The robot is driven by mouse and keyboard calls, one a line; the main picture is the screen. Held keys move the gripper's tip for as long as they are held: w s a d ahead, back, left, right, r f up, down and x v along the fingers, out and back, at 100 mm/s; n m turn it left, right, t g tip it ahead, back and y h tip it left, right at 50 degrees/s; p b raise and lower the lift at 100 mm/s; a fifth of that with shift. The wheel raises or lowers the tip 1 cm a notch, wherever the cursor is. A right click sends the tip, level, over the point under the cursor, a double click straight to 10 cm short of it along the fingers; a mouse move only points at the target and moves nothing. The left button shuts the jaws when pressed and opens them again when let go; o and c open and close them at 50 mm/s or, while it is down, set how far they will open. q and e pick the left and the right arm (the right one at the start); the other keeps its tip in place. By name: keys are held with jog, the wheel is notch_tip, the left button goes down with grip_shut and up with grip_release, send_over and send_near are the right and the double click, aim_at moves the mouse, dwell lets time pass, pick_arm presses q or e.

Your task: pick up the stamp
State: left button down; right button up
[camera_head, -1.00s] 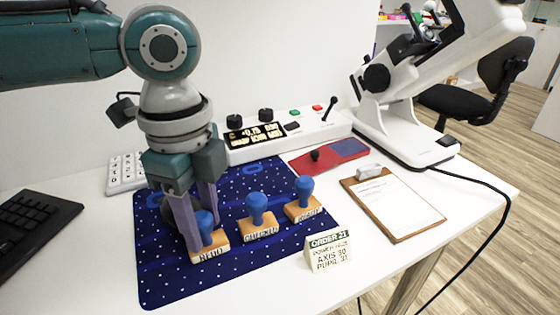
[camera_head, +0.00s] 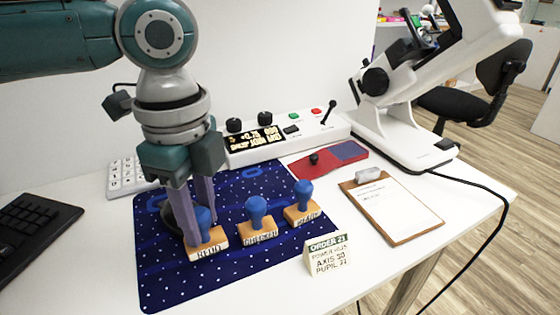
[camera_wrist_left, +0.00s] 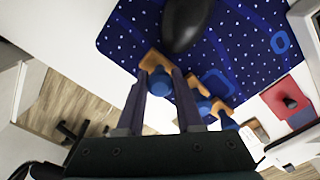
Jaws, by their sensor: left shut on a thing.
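Several views of wooden-based stamps with blue knobs show on the dark blue starry mat (camera_head: 165,285). The stamp labelled REDO (camera_head: 207,246) is at the left of the row, a CHECKED stamp (camera_head: 257,233) in the middle and a third stamp (camera_head: 302,213) at the right, its label hard to read. My left gripper (camera_head: 201,226) points down and is shut on the REDO stamp's blue knob. The knob also shows between the fingers in the left wrist view (camera_wrist_left: 160,83). Whether the base touches the mat is hard to tell. My right gripper is not seen.
A folded order card (camera_head: 328,256) stands in front. A clipboard (camera_head: 395,210), a red and blue pad (camera_head: 328,159), a control box (camera_head: 285,135) and a white microscope-like instrument (camera_head: 400,125) lie right and behind. A black keyboard (camera_head: 35,230) is at left. A dark rounded object (camera_wrist_left: 188,22) is near the gripper.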

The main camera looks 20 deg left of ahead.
aim_at(198, 211)
pick_arm(q)
notch_tip(198, 211, up, 18)
jog(key=p, duration=0.4)
jog(key=shift+r, duration=0.25)
jog(key=c, duration=1.1)
grip_release()
grip_shut()
